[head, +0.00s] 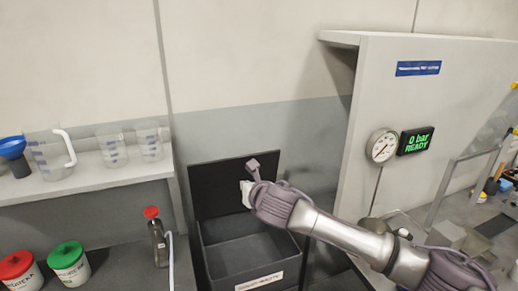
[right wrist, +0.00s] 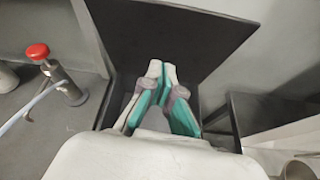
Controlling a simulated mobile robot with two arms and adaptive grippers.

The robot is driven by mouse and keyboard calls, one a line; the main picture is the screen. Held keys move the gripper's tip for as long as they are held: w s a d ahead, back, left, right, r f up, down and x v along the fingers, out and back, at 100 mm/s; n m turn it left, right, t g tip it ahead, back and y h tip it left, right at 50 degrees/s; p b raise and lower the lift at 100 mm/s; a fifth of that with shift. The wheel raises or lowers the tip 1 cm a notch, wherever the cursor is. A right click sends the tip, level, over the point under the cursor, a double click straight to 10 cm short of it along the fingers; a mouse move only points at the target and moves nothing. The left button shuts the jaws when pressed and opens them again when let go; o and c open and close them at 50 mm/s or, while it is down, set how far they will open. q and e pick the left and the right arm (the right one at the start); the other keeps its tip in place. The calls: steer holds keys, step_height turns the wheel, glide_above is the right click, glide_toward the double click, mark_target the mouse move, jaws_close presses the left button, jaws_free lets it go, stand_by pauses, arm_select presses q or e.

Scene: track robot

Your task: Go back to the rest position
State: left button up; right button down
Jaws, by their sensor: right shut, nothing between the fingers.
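My right arm reaches in from the right in the head view. Its gripper (head: 246,192) is mostly hidden behind the wrist and is over the open black bin (head: 218,232), in front of the raised lid (head: 215,182). In the right wrist view the gripper (right wrist: 162,70) has its fingertips together, with nothing visible between them. The dark lid (right wrist: 150,35) stands behind the fingers there. My left gripper is in neither view.
A bottle with a red cap (head: 158,236) stands left of the bin. Jars with red (head: 20,270) and green (head: 68,264) lids are further left, below a shelf (head: 100,178) with jugs. A panel with a gauge (head: 382,146) and a READY display (head: 416,140) stands right.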

steer(key=s+d+f+m+g, duration=0.2)
steer(key=s+f+m, duration=0.5)
steer(key=s+m, duration=0.2)
steer(key=s+d+f+m+g, duration=0.2)
steer(key=s+f+m, duration=0.6)
steer(key=s, duration=0.1)
steer(key=s+d+f+m+g+h, duration=0.25)
steer(key=s+d+f+m, duration=0.25)
steer(key=s+d+m, duration=0.7)
steer(key=s+d+f+m+g+h, duration=0.25)
steer(key=s+d+f+m, duration=0.25)
steer(key=s+d+m, duration=0.5)
steer(key=s+f+n+g+b, duration=0.1)
steer(key=s+f, duration=0.2)
steer(key=f, duration=1.2)
steer(key=s+f+n+b, duration=0.1)
steer(key=s+f+b, duration=0.1)
steer(key=f, duration=1.2)
steer(key=s+d+f, duration=0.1)
steer(key=s+f, duration=0.7)
steer(key=s+d+f+g+b, duration=0.1)
steer(key=s+d+f, duration=0.1)
steer(key=s+f, duration=0.6)
steer(key=shift+s+d+f+b, duration=0.15)
steer(key=shift+d+f+b, duration=0.15)
steer(key=shift+f, duration=0.3)
